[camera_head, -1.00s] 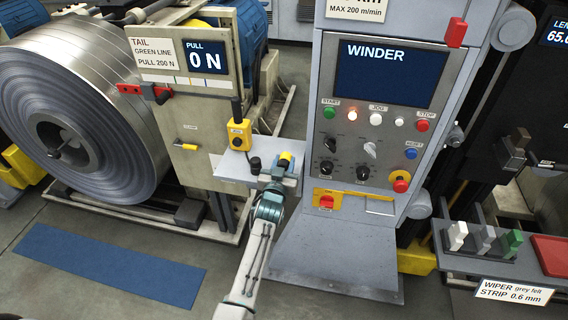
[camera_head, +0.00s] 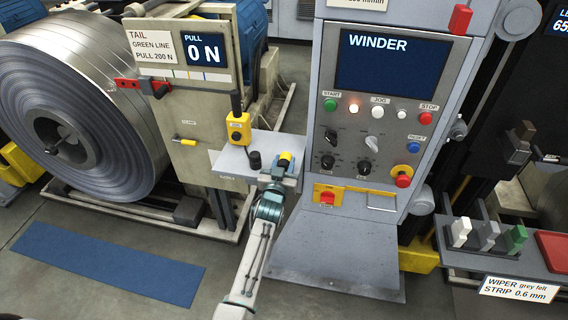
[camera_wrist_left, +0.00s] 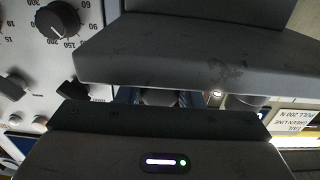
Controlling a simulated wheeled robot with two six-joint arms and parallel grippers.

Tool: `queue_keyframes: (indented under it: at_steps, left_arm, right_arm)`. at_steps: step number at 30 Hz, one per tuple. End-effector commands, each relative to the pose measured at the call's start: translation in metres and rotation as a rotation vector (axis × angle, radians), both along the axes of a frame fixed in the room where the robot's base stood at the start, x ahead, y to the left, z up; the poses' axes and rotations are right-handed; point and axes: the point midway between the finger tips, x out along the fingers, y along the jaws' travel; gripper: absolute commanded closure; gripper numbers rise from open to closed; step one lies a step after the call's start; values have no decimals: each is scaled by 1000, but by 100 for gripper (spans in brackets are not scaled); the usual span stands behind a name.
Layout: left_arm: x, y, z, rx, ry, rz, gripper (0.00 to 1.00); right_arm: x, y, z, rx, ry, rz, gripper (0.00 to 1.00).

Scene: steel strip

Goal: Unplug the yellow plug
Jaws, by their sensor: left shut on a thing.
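The yellow plug (camera_head: 285,159) shows as a small yellow piece with a dark end, at the front right of a small grey shelf (camera_head: 232,162). My left gripper (camera_head: 281,169) is shut on the plug, reaching up from below. The fingers hide most of the plug, and I cannot tell whether it still sits in a socket. My right gripper is not in view.
A yellow control box (camera_head: 238,128) with a black lever and a black knob (camera_head: 254,160) stand left of the gripper. The winder panel (camera_head: 385,110) rises close on the right. A large steel coil (camera_head: 80,120) is at the left. Floor is open at the lower left.

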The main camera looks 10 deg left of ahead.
Motion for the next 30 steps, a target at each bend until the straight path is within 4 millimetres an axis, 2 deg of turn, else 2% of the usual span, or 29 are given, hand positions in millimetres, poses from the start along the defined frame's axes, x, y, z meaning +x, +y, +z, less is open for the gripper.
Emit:
queue_keyframes:
  at_steps: [11, 12, 15, 16, 25, 30]
  left_arm:
    - [0, 0, -10, 0, -1, 0, 100]
    - [0, 0, -10, 0, -1, 0, 65]
    - [0, 0, -9, 0, -1, 0, 45]
    - [0, 0, -9, 0, -1, 0, 42]
    - [-1, 0, -9, 0, 1, 0, 42]
    - [-17, 0, -6, 0, 3, 0, 42]
  right_arm:
    - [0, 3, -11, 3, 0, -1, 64]
    - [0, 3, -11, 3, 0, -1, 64]
    - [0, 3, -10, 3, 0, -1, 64]
    - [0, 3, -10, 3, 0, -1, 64]
    - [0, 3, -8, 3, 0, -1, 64]
    - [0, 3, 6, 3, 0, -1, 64]
